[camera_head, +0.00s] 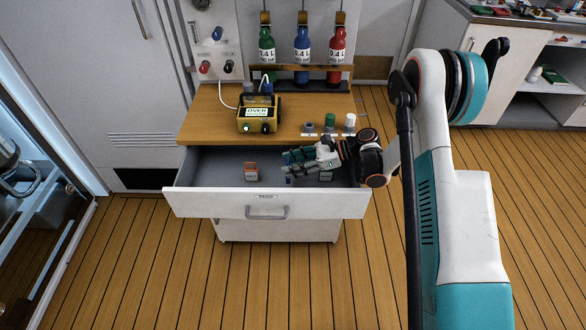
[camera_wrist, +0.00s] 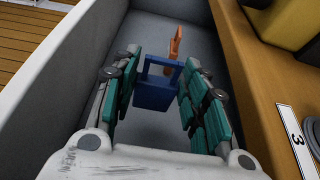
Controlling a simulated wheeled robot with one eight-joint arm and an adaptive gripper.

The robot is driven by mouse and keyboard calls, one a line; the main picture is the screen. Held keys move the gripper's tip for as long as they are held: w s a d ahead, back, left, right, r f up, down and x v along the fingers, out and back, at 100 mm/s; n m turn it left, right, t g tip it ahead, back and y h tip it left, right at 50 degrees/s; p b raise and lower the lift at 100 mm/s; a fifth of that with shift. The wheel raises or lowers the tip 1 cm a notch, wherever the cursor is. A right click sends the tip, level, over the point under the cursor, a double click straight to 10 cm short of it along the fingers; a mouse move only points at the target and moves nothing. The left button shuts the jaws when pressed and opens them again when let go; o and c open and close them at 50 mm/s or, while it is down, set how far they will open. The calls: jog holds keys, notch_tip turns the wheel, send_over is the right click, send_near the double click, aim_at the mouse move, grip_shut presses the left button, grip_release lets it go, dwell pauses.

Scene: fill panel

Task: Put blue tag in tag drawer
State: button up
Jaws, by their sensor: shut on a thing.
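The blue tag (camera_wrist: 153,95) is between the two green-padded fingers of my gripper (camera_wrist: 158,80) in the wrist view, with its open loop at the top. My gripper (camera_head: 288,165) is shut on it. In the head view the gripper is over the right half of the tag drawer (camera_head: 210,203), and only a small blue bit of the tag (camera_head: 289,181) shows below the fingers. The drawer is pulled open, with a grey inside (camera_wrist: 150,28) and a handle on its labelled white front. Whether the tag touches the drawer floor is unclear.
An orange tag (camera_head: 250,172) stands in the drawer left of my gripper, and a pale tag-like thing (camera_head: 326,176) is under my wrist. The wooden top (camera_head: 205,118) behind carries a yellow device (camera_head: 259,113) and several knobs. Colored bottles (camera_head: 302,45) stand at the back.

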jog(key=shift+f, duration=0.65)
jog(key=shift+f, duration=0.4)
jog(key=shift+f, duration=0.2)
jog(key=o, duration=0.9)
